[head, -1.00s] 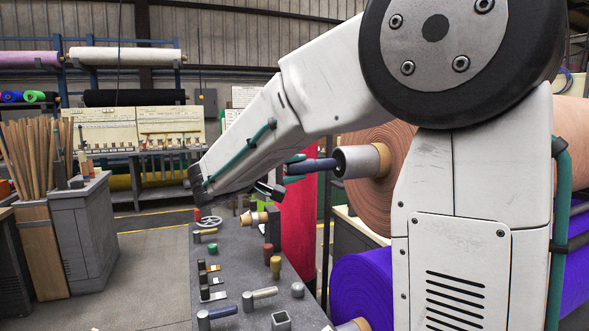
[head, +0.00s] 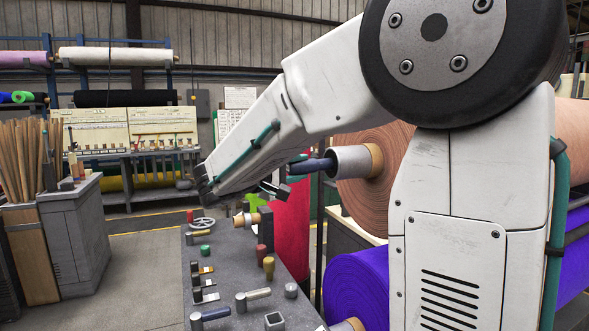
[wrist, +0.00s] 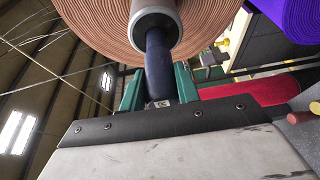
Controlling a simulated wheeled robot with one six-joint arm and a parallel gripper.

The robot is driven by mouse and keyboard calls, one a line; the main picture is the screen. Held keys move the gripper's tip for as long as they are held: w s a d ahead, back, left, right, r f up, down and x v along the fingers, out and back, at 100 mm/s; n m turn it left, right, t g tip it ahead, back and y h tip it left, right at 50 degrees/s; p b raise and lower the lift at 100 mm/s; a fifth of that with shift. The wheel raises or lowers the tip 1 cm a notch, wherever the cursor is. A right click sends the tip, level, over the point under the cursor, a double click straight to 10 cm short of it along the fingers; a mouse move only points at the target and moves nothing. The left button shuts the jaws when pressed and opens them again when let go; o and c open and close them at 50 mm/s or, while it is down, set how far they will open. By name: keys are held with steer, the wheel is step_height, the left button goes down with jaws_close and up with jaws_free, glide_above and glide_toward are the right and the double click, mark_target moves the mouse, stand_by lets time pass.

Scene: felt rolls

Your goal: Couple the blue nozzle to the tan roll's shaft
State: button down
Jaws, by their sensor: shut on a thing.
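The tan roll (head: 362,196) lies on its side behind my arm, its grey hollow shaft end (head: 350,161) pointing left. In the wrist view the roll (wrist: 88,22) fills the top and the shaft (wrist: 154,9) comes toward me. My gripper (wrist: 158,88) has its green fingers shut on the blue nozzle (wrist: 158,62), one finger on each side. The nozzle (head: 312,165) is roughly in line with the shaft. Its far end is at the shaft's open mouth and looks to be inside the rim. How deep it sits is hidden.
A grey bench (head: 228,265) with several small parts and tools stands below my gripper. A purple roll (head: 358,285) lies under the tan one. Open floor (head: 140,262) lies to the left.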

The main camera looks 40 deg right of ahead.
mark_target(309, 167)
steer(key=shift+s+d, duration=0.2)
steer(key=shift+d, duration=0.55)
steer(key=shift+s+d, duration=0.2)
steer(key=shift+d, duration=0.5)
steer(key=c, duration=0.9)
jaws_free()
steer(key=shift+c, duration=0.2)
steer(key=a, duration=0.8)
steer(key=shift+s, duration=0.3)
